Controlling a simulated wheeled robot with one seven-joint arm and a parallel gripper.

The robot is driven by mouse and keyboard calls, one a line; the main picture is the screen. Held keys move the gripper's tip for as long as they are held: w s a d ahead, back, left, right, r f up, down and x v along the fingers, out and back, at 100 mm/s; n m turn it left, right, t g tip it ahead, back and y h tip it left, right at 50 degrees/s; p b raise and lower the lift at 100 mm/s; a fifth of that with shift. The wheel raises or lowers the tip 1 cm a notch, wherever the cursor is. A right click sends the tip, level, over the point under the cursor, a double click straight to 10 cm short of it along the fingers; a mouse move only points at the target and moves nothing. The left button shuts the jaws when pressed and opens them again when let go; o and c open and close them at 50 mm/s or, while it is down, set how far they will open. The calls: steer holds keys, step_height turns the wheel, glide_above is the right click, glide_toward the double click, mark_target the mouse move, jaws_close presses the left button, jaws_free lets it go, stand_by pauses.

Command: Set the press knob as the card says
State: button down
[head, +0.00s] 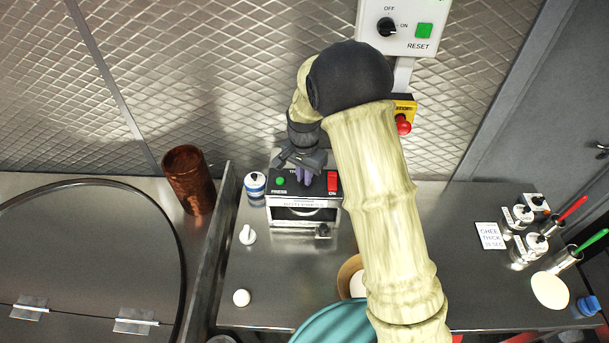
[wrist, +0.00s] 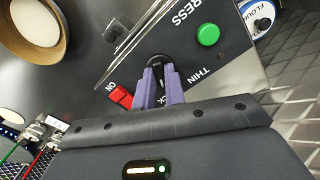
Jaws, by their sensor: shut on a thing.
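The press (head: 305,208) is a box on the steel counter with a dark sloped top panel. Its black knob (wrist: 158,62) sits between my gripper's purple fingertips (wrist: 159,82) in the wrist view. My gripper (head: 303,177) is shut on the knob from above, and its fingers hide most of it, so I cannot tell its setting. "THIN" is printed on the panel beside the knob; part of another label is covered by the fingers. The white card (head: 490,236) lies on the counter at right and appears to read "GHEE", "THICK" and a time in seconds.
A green button (wrist: 207,34) and a red ON switch (head: 332,182) flank the knob. A blue-and-white flour shaker (head: 255,186) stands left of the press. A red emergency knob (head: 403,125) is on the wall behind my arm.

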stand_by(0.3)
steer(key=c, duration=1.5)
jaws_free()
steer(key=shift+o, duration=0.2)
steer(key=shift+r, duration=0.1)
step_height(320, 180, up, 17)
steer(key=b, duration=0.3)
steer(key=shift+r+b, duration=0.15)
steer(key=shift+b, duration=0.25)
